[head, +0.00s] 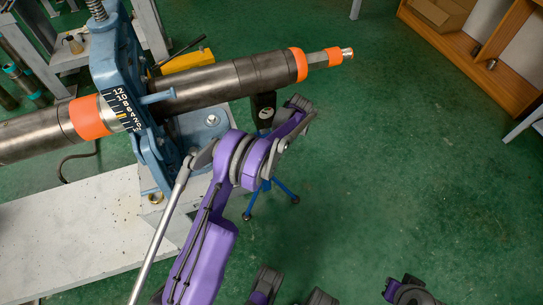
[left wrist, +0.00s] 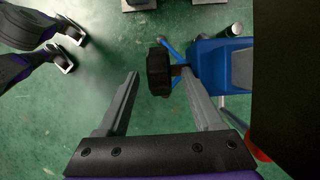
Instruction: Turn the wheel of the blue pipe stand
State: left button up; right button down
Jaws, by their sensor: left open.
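My right gripper is not identifiable.
A dark pipe (head: 225,85) with orange bands runs through a blue vise (head: 118,70) on a grey bench (head: 70,235). The pipe fills the right of the left wrist view. A wooden shelf (head: 480,65) stands at the back right. The green floor between is clear.

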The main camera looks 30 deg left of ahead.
pick_arm(q)
jog(key=shift+x, duration=1.7)
grip_shut()
jog(key=g+y+b, duration=0.1)
jog(key=b, duration=0.1)
jog(key=g+y+b, duration=0.1)
jog(key=b, duration=0.2)
jog(key=g+y+b, duration=0.1)
jog(key=b, duration=0.2)
jog(key=shift+w+d+f+g, duration=0.25)
jog(key=shift+f+g, duration=0.05)
jog(key=shift+f, duration=0.05)
jog(key=shift+r+g+y+b, duration=0.2)
jog(key=shift+g+y+b, duration=0.1)
jog(key=shift+y+b, duration=0.15)
jog(key=shift+r, duration=0.15)
